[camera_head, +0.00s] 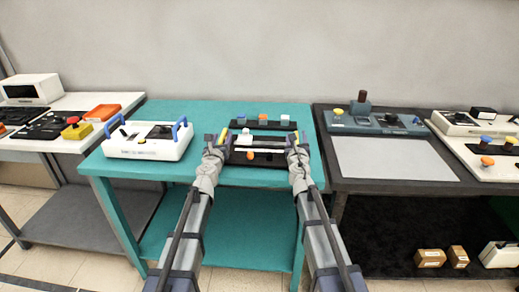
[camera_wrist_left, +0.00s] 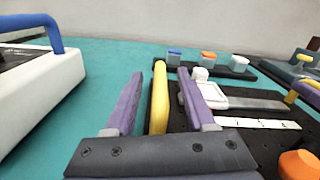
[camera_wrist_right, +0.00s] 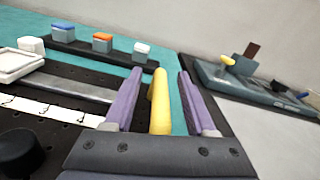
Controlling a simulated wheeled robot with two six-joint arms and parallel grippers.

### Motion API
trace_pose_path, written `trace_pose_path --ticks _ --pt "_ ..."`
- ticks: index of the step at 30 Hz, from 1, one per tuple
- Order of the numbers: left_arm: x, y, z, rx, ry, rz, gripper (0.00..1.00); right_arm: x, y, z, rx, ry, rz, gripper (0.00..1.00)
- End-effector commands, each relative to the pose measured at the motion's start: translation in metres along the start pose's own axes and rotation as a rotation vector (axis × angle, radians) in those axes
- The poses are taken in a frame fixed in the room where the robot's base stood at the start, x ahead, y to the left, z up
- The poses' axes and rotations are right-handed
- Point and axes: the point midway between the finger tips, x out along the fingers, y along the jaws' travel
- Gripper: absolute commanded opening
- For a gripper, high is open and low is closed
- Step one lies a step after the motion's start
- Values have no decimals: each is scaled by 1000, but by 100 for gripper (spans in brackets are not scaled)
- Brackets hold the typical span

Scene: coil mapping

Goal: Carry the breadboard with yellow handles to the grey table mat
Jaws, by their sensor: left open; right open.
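The black breadboard (camera_head: 258,160) lies on the teal table between my two grippers. My left gripper (camera_head: 224,138) is open, and in the left wrist view the yellow left handle (camera_wrist_left: 159,95) stands between its purple fingers with gaps at the sides. My right gripper (camera_head: 298,139) is open, and in the right wrist view the yellow right handle (camera_wrist_right: 159,100) stands between its fingers. Parts of the board are hidden by my arms. The grey table mat (camera_head: 390,158) lies bare on the dark table to the right.
A white device with blue handles (camera_head: 148,140) stands left of the breadboard. A black strip with coloured blocks (camera_head: 263,123) lies behind it. A blue-grey device (camera_head: 374,121) stands behind the mat. A narrow gap separates the teal table (camera_head: 205,112) from the dark one.

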Motion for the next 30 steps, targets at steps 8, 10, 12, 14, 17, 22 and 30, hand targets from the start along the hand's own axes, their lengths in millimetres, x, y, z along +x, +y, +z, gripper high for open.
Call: trace_pose_path --ticks 8,10,12,14,17,22,30 --pt "-1 0 0 0 0 0 36 0 0 0 0 0 0 37" --pt "-1 0 0 0 0 0 28 -1 0 0 0 0 0 29" --pt "-1 0 0 0 0 0 20 -1 0 0 0 0 0 21" --pt "-1 0 0 0 0 0 13 -1 0 0 0 0 0 15" --pt "0 0 0 0 0 -1 2 -1 0 0 0 0 0 3" --pt "0 0 0 0 0 -1 0 -1 0 0 0 0 1 0" --pt "0 -1 0 -1 0 -1 0 -1 0 0 0 0 1 0"
